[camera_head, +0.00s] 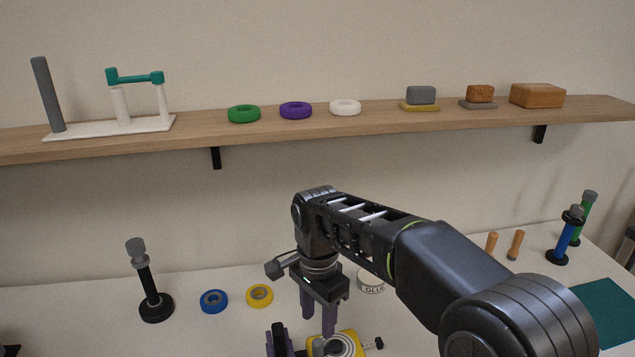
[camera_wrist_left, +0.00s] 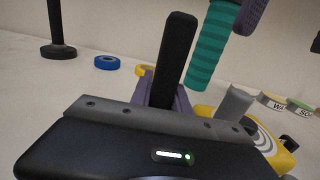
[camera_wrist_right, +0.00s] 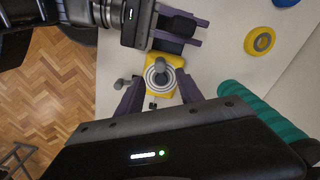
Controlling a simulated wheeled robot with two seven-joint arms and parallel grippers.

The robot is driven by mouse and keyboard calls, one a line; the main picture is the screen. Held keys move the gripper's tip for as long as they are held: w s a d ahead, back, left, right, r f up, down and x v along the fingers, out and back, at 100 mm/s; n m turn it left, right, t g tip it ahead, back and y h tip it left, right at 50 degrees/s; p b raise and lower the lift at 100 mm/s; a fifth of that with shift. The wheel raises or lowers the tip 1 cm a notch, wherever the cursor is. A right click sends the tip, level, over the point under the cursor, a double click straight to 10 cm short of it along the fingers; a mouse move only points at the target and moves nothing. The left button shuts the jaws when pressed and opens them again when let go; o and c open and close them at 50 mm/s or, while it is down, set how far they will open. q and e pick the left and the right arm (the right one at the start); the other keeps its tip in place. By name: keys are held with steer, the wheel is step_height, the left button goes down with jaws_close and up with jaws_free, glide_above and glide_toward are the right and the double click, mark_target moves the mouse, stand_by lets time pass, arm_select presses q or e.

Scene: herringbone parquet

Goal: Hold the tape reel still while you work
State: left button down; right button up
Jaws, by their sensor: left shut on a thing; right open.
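A yellow unit (camera_head: 352,335) carries a round reel with grey and white rings (camera_wrist_right: 153,86) and a grey pin at its centre. It stands on the white table at the bottom of the head view. My left gripper (camera_head: 281,338), with purple fingers, is beside it, shut on a black block (camera_wrist_left: 176,60). Whether the block joins the unit I cannot tell. My right gripper (camera_head: 318,322) is open above the reel, which shows between its fingers in the right wrist view. A teal ribbed rod (camera_wrist_left: 210,48) shows near the right gripper; its attachment is unclear.
A blue ring (camera_head: 214,301), a yellow ring (camera_head: 259,295) and a glue roll (camera_head: 371,283) lie behind the reel. A black post (camera_head: 148,290) stands left. Wooden handles, a teal mat (camera_head: 605,312) and coloured posts are right. A shelf (camera_head: 260,138) runs above.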

mark_target(318, 342)
steer(key=shift+f, duration=0.2)
steer(key=shift+f, duration=3.85)
steer(key=c, duration=0.8)
steer(key=o, duration=0.9)
steer(key=shift+r, duration=0.1)
steer(key=shift+r, duration=2.4)
